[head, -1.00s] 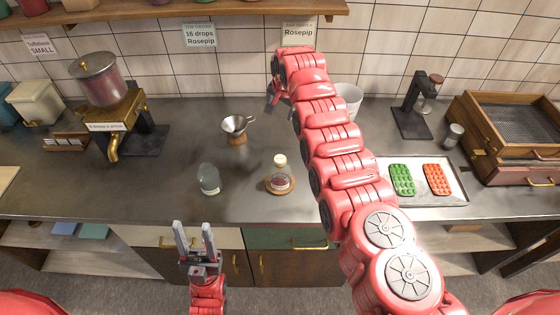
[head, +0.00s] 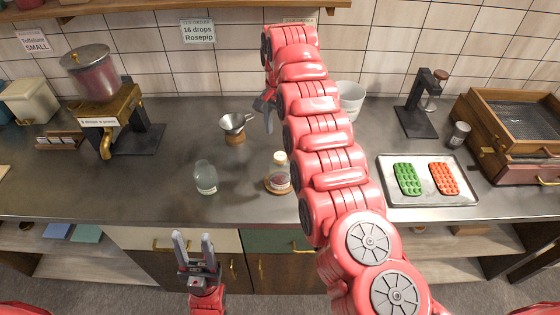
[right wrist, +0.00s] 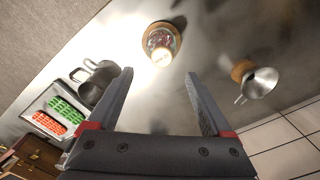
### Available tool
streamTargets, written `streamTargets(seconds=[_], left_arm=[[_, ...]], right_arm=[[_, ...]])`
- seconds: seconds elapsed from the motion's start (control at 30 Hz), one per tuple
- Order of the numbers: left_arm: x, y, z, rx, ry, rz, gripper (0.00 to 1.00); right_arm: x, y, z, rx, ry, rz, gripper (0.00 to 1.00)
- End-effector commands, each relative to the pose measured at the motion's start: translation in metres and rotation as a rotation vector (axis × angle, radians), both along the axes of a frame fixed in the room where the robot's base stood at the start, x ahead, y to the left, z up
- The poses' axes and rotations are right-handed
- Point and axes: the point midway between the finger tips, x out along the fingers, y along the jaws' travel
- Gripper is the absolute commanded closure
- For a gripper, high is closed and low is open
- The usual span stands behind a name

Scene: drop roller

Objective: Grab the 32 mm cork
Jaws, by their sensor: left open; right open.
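No cork is labelled 32 mm in these views. A small glass bottle (head: 280,180) with red contents and a pale cork-like stopper (head: 280,157) stands upright on a round wooden coaster on the counter. In the right wrist view the stopper (right wrist: 164,57) shows just beyond and between the fingertips, apart from them. My right gripper (head: 266,108) is open and empty, behind the bottle in the head view; it also shows in the right wrist view (right wrist: 159,74). My left gripper (head: 194,240) is open and empty, in front of the counter edge.
A metal funnel (head: 232,123) on a brown stand and a clear glass vessel (head: 205,177) are near the bottle. A white cup (head: 350,103) stands behind my right arm. A tray (head: 428,197) with green and red moulds lies right. A dispenser (head: 104,112) stands left.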

Motion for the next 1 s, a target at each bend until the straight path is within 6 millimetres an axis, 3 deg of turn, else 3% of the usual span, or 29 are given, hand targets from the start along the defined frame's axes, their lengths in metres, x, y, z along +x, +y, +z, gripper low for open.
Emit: streamTargets(seconds=[0.37,0.67,0.8,1.0], left_arm=[[0.0,0.0,0.017,0.0,0.0,0.0,0.5],[0.0,0.0,0.043,0.0,0.0,0.0,0.5],[0.0,0.0,0.046,0.0,0.001,0.0,0.5],[0.0,0.0,0.045,0.0,0.001,0.0,0.5]], right_arm=[[0.0,0.0,-0.033,-0.002,0.0,0.002,0.16],[0.003,0.001,-0.06,-0.003,0.003,0.001,0.16],[0.003,0.001,-0.08,-0.002,0.004,0.001,0.16],[0.004,0.002,-0.086,0.0,-0.001,0.001,0.16]])
